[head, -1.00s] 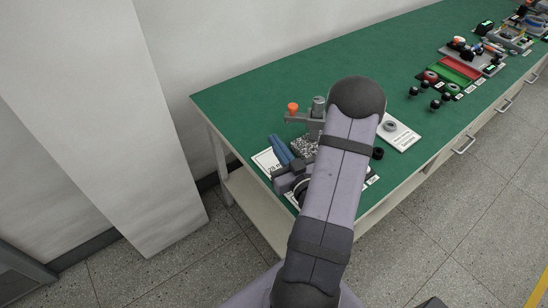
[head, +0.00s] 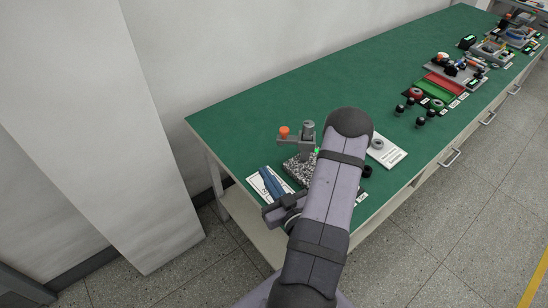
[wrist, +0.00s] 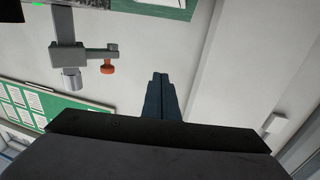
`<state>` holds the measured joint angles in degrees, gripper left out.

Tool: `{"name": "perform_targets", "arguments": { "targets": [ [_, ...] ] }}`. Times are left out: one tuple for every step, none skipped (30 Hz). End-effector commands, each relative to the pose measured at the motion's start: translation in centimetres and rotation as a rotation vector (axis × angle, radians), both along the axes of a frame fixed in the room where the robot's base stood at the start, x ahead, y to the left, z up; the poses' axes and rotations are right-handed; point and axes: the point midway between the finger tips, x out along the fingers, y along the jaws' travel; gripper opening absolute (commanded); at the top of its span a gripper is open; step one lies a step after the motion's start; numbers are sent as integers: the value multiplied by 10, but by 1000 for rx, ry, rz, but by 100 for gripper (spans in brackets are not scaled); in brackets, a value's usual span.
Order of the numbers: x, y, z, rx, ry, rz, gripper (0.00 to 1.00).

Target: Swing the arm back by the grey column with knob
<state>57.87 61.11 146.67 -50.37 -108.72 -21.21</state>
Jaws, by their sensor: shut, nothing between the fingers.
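The grey column (head: 307,138) stands upright on a speckled block (head: 297,172) near the table's left end. A grey arm reaches left from the column in the head view and carries an orange knob (head: 284,132). In the wrist view the column (wrist: 64,28) appears upside down at upper left, with the orange knob (wrist: 107,68) at its arm's end. My gripper (head: 264,172) has blue fingers, pressed together and empty, over the front left of the block. In the wrist view my gripper (wrist: 160,76) is apart from the arm and knob. My arm hides part of the block.
A white card (head: 256,190) lies below my fingers. A white plate with a grey ring (head: 390,151) lies right of my arm. Black-knobbed parts (head: 411,109) and trays (head: 445,85) stand farther right. The green table (head: 270,105) is clear behind the column.

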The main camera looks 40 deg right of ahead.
Motion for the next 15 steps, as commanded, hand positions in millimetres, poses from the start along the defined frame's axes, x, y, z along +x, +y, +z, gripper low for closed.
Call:
{"name": "perform_targets", "arguments": {
  "targets": [
    [3, -3, 22, -20, -12, 2, 0],
    [5, -5, 35, -36, -24, 4, 0],
    [8, -8, 56, -64, -41, 6, 0],
    [10, -11, 73, -90, -58, 8, 0],
    [13, -14, 91, -118, -75, 10, 0],
    [17, -18, 116, -158, -102, 12, 0],
    [20, -21, 137, -192, -123, 14, 0],
    [23, -24, 158, -229, -148, 18, 0],
    [27, -26, 188, -278, -183, 30, 0],
    [29, -25, 209, -314, -212, 45, 0],
    [32, -23, 230, -352, -236, 66, 0],
    [37, -18, 254, -400, -254, 100, 0],
    [40, -14, 268, -436, -256, 131, 0],
    [45, -8, 280, -474, -248, 167, 0],
    [51, -1, 290, -520, -220, 223, 0]
  ]
}}
